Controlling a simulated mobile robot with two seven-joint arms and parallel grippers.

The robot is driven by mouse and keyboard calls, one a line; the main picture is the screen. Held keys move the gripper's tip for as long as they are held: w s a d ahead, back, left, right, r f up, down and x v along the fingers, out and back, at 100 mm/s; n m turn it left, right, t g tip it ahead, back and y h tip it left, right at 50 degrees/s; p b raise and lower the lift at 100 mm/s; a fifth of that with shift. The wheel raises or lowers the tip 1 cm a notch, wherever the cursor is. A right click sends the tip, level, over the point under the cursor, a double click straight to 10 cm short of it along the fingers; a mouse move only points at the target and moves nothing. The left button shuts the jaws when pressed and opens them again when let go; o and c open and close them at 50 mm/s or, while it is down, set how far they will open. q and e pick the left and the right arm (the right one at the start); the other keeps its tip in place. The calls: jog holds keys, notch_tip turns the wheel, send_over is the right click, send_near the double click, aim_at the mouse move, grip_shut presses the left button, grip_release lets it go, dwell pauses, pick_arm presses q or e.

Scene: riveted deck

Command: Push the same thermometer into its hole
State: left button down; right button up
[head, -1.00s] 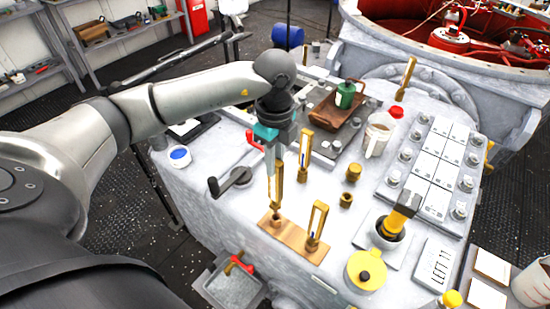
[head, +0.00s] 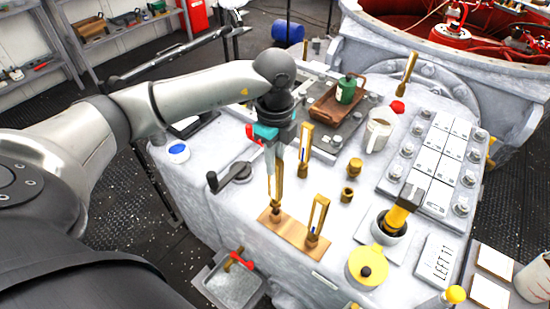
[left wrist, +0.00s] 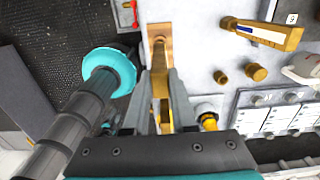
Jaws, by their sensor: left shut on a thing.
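My left gripper (head: 273,160) points down and is shut on a brass-framed thermometer (head: 276,186). The thermometer is upright, its foot at a collar on the left end of a wooden block (head: 293,237); how deep it sits is hard to tell. In the left wrist view the thermometer (left wrist: 160,82) lies between my gripper's fingers (left wrist: 162,95), over the wooden block (left wrist: 158,32). A second brass thermometer (head: 317,218) stands at the right end of the block. Another (head: 305,145) stands on the grey top behind. My right gripper is out of view.
Two short brass fittings (head: 355,167) (head: 347,194) stand right of the block. A crank handle (head: 235,174) lies to the left.

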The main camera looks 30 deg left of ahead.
pick_arm(q)
jog(key=shift+f+b, duration=1.3)
jog(key=shift+f, duration=0.65)
dwell(0.5)
jog(key=c, duration=0.7)
grip_release()
jog(key=shift+o, duration=0.2)
notch_tip(320, 180, up, 15)
jog(key=p, duration=0.2)
jog(key=shift+r, duration=0.15)
